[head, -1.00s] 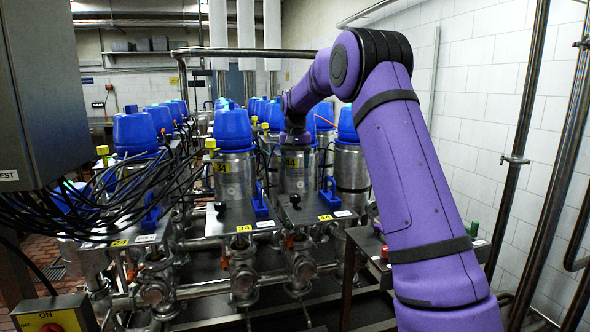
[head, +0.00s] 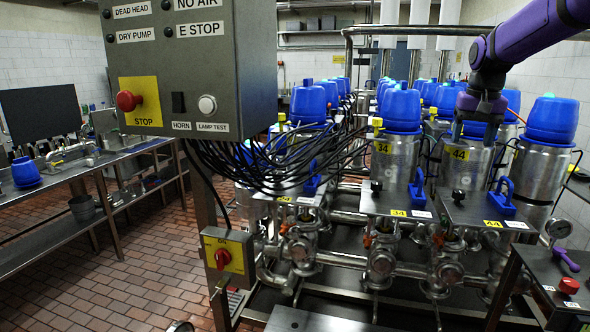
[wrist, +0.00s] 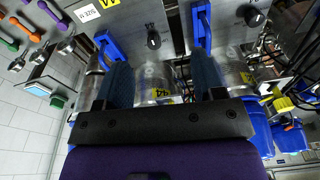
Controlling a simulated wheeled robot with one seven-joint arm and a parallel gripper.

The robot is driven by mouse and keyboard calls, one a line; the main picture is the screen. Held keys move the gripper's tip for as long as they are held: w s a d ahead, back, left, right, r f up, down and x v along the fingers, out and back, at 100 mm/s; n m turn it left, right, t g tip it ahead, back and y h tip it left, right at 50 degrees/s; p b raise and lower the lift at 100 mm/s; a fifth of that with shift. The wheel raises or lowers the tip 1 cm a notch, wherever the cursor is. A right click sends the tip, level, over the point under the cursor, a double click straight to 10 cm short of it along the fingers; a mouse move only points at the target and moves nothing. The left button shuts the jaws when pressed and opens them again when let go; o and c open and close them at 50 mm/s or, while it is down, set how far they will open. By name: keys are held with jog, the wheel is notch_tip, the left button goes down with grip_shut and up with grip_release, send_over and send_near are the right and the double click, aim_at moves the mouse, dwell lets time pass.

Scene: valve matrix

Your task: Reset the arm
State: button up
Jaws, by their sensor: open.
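My purple arm reaches in from the upper right of the head view. My gripper (head: 477,128) points down close to the steel valve body labelled 44 (head: 466,170), under its blue cap. In the wrist view the two dark fingers of my gripper (wrist: 162,78) are spread apart. The steel body with its yellow 44 label (wrist: 158,88) shows in the gap between them. I see no object held. Whether a finger touches the body cannot be told.
A grey control box (head: 190,62) with a red stop button hangs at upper left, black cables below it. Valve 34 (head: 394,165) stands just left of my gripper. A steel bench (head: 75,165) is at far left. Brick floor (head: 130,235) is open between bench and valves.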

jog(key=s+a+n+t, duration=0.1)
jog(key=s+a, duration=0.2)
jog(key=s, duration=0.6)
jog(key=s+a+r+n+t, duration=0.1)
jog(key=s+a, duration=0.2)
jog(key=s, duration=0.5)
jog(key=s+a+n+t, duration=0.1)
jog(key=s+a, duration=0.3)
jog(key=s, duration=0.5)
jog(key=s+a+f+n+t, duration=0.1)
jog(key=s+f, duration=0.4)
jog(key=s, duration=0.3)
jog(key=shift+s, duration=0.3)
jog(key=shift+a, duration=0.1)
dwell(1.4)
